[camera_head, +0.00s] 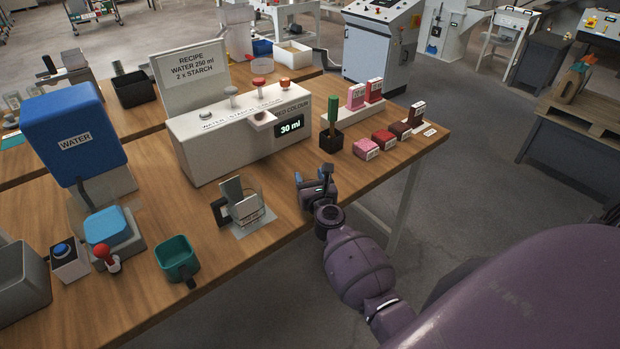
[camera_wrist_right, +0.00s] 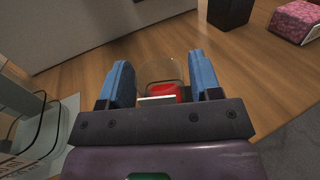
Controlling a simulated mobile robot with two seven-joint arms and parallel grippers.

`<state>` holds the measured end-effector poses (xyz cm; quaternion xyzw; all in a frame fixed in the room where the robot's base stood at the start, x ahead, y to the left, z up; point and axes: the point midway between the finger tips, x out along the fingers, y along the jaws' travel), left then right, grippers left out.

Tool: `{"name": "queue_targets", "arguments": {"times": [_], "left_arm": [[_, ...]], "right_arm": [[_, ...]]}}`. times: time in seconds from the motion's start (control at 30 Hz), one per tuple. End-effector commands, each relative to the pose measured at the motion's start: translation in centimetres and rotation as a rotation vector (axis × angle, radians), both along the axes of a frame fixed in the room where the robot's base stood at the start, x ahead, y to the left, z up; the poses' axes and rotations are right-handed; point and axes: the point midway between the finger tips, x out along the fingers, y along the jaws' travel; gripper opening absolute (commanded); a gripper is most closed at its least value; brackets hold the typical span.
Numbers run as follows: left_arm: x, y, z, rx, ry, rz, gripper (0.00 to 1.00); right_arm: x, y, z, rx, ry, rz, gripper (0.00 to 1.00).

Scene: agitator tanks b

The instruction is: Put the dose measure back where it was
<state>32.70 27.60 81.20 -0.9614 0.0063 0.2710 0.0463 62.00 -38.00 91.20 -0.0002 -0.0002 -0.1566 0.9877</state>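My right gripper (camera_head: 318,187) is low at the front edge of the table, right of the mixing jug with its label plate. In the right wrist view its two blue fingers (camera_wrist_right: 160,85) stand on either side of a small clear cup with red in it, which I take to be the dose measure (camera_wrist_right: 161,71). In the head view the cup is mostly hidden by the gripper. The white dispenser (camera_head: 225,140) behind carries a 30 ml display (camera_head: 290,126) and a small ledge (camera_head: 262,118). My left gripper is not in view.
A glass jug (camera_head: 242,205) stands close left of my right gripper. A black block with a green-handled tool (camera_head: 332,132) and several pink and dark red boxes (camera_head: 366,149) stand to the right. A teal cup (camera_head: 178,258) is at front left. Bare wood lies between jug and dispenser.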

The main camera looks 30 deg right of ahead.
Motion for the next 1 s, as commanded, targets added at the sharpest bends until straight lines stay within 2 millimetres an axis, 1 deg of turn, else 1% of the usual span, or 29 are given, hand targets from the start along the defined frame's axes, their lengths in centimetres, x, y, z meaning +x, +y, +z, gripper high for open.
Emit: {"name": "queue_targets", "arguments": {"times": [0.03, 0.07, 0.3, 0.47, 0.57, 0.83, 1.0], "left_arm": [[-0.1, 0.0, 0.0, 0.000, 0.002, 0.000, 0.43], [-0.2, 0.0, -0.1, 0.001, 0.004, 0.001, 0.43], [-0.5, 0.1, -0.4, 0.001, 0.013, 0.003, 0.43], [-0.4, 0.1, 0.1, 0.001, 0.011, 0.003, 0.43], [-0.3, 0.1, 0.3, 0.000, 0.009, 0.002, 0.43], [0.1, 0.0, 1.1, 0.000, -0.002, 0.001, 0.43], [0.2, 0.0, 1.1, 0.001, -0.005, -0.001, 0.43]], "right_arm": [[0.0, 0.0, 0.1, 0.000, 0.000, 0.000, 0.66], [0.0, 0.0, 0.1, 0.000, 0.000, 0.000, 0.70], [0.0, 0.0, 0.0, 0.000, 0.000, 0.000, 0.70], [0.0, 0.0, 0.6, 0.000, 0.000, 0.000, 0.70], [-1.2, 0.4, 0.3, 0.002, 0.002, 0.000, 0.70], [-5.8, 1.9, 0.3, 0.003, 0.002, -0.001, 0.70], [-8.5, 2.7, 0.3, 0.002, 0.002, -0.002, 0.70]]}}
